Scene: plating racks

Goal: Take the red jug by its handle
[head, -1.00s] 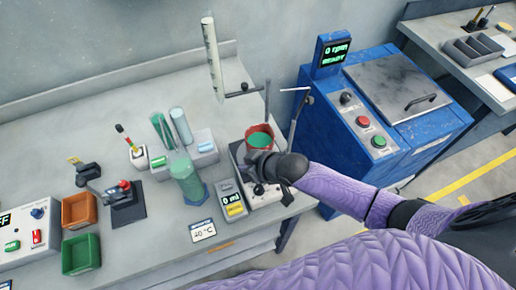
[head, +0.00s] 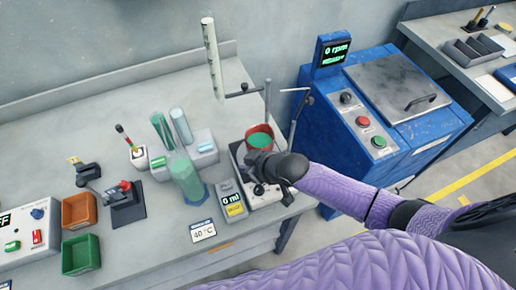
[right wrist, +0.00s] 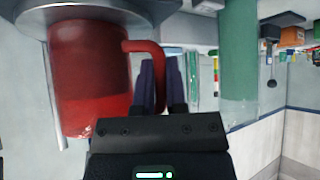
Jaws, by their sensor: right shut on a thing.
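The red jug (head: 250,132) holds green liquid and stands upright on a white stirrer-like device (head: 240,160) at the table's right end. In the right wrist view the jug (right wrist: 88,75) appears upside down, its base on a round metal plate (right wrist: 35,12). Its red handle (right wrist: 150,46) runs between the fingers of my right gripper (right wrist: 158,82). My right gripper (head: 266,172) is shut on the handle and partly hides the jug and device in the head view. My left gripper is not in view.
A green translucent cylinder (head: 187,180) stands left of the jug, near a small meter (head: 231,199) reading 0 ml. Stand rods (head: 266,98) rise behind the jug. A blue machine (head: 365,110) stands to the right.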

